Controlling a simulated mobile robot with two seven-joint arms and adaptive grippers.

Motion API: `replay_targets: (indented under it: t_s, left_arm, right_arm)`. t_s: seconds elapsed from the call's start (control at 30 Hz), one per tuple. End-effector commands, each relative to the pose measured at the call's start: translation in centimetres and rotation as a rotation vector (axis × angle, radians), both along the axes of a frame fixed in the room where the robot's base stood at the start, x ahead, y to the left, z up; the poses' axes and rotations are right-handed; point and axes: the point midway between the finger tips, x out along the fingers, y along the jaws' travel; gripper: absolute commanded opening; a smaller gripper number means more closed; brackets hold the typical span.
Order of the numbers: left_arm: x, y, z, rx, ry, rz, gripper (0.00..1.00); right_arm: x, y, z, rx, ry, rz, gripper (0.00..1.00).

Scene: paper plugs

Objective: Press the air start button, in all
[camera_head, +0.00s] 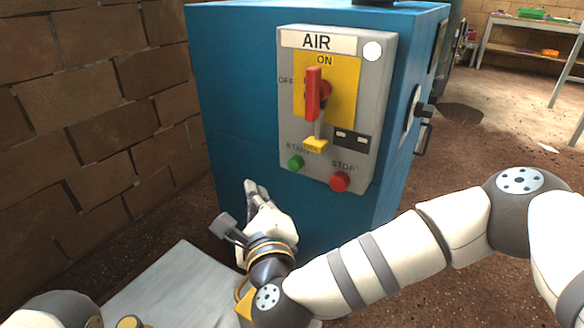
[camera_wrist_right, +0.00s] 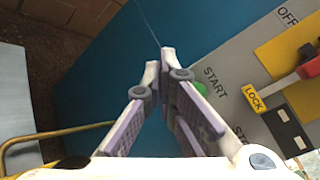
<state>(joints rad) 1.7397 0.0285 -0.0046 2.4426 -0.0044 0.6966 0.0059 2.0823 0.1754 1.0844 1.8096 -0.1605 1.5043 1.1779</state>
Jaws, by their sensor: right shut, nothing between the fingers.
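The green start button (camera_head: 295,162) sits low on the left of the grey AIR control panel (camera_head: 352,110), under the word START. My right gripper (camera_head: 251,187) is shut and empty, its fingertips left of and below the button and apart from it in the picture. In the right wrist view, the closed fingers (camera_wrist_right: 160,60) point up past the button (camera_wrist_right: 201,89), which is partly hidden behind a finger. I cannot tell the exact depth gap between fingertips and panel. My left gripper is not in view.
The red STOP button (camera_head: 340,181) is right of the green one. A red switch handle (camera_head: 312,94) with a yellow lock tag (camera_head: 315,144) is above. The panel is on a blue cabinet (camera_head: 235,105). A brick wall (camera_head: 95,110) stands at left.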

Motion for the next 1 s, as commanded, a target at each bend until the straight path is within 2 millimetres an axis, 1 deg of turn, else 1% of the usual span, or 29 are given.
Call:
replay_targets:
  t_s: [0.3,0.5,0.7,1.0]
  left_arm:
    - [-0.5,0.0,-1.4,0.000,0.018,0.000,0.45]
    - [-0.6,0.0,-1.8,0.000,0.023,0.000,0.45]
    - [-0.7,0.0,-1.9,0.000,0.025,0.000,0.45]
    - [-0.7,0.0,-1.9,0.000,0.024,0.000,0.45]
  right_arm:
    - [3.8,-2.9,-0.4,-0.002,0.002,-0.004,0.00]
    - [5.7,-4.2,-0.2,-0.001,0.001,-0.003,0.00]
    - [6.4,-4.7,-0.1,-0.001,0.002,-0.001,0.00]
    - [6.4,-4.7,-0.1,-0.001,0.001,0.000,0.00]
